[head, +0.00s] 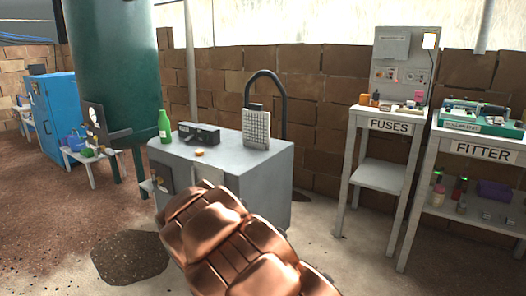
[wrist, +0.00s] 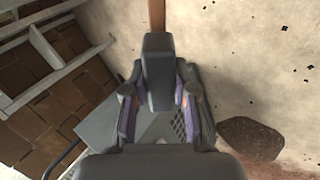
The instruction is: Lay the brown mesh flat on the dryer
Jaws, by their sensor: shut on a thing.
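The dryer is probably the grey cabinet (head: 262,165) in the middle of the head view. It also shows in the wrist view (wrist: 98,124), behind my gripper. My gripper (wrist: 158,90) has its purple-padded fingers closed on a dark block (wrist: 157,70). A narrow brown strip (wrist: 157,14) runs on from that block to the top edge. This is likely the brown mesh seen edge-on; its face does not show. In the head view my copper-coloured arm reaches towards the cabinet's front and the held thing is hidden.
On the cabinet stand a green bottle (head: 164,127), a dark box (head: 199,134), a small orange item (head: 199,153) and an upright pale grid panel (head: 256,129). A black hose (head: 284,100) arches behind.

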